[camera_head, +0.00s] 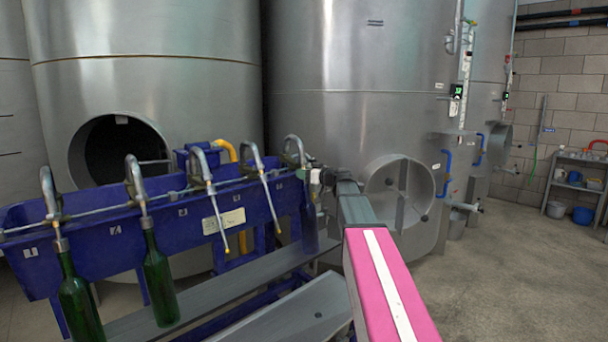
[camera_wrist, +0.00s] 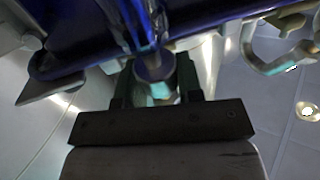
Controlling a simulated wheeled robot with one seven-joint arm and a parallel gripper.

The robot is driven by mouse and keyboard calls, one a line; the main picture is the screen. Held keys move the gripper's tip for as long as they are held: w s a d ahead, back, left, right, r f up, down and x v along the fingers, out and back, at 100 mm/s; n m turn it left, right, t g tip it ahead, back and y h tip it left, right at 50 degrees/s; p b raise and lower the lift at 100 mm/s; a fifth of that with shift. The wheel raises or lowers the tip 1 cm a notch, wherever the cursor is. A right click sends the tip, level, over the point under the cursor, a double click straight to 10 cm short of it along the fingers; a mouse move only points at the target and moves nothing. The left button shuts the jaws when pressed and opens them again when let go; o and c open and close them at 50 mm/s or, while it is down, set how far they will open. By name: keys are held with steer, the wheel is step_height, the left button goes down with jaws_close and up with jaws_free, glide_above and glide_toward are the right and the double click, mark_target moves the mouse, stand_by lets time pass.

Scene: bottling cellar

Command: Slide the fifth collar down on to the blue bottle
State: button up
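The blue bottle (camera_head: 308,222) hangs at the right end of the rack, dark and partly lost against the blue trough. In the wrist view, blue glass (camera_wrist: 132,22) shows at the top. The fifth spout (camera_head: 294,148) curves down above the bottle. My gripper (camera_head: 322,178) is at this spout, its fingers small and mostly hidden in the head view. In the wrist view, a round grey collar (camera_wrist: 154,68) fills the gap between the two dark fingers of my gripper (camera_wrist: 155,85), which appear shut on it. Whether the collar touches the bottle's neck is unclear.
Two green bottles (camera_head: 75,295) hang at the first two spouts; the third and fourth spouts (camera_head: 253,160) have bare tubes. The blue trough (camera_head: 105,250) runs behind them, with a grey ledge (camera_head: 215,298) below. Steel tanks (camera_head: 350,75) stand behind. Floor at right is clear.

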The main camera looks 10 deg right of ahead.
steer(key=shift+s+d+f, duration=0.1)
steer(key=shift+s+f, duration=0.1)
steer(key=shift+f, duration=0.85)
steer(key=o, duration=0.6)
steer(key=shift+o, duration=0.2)
steer(key=v, duration=1)
steer(key=shift+s+d, duration=0.2)
steer(key=shift+d, duration=0.1)
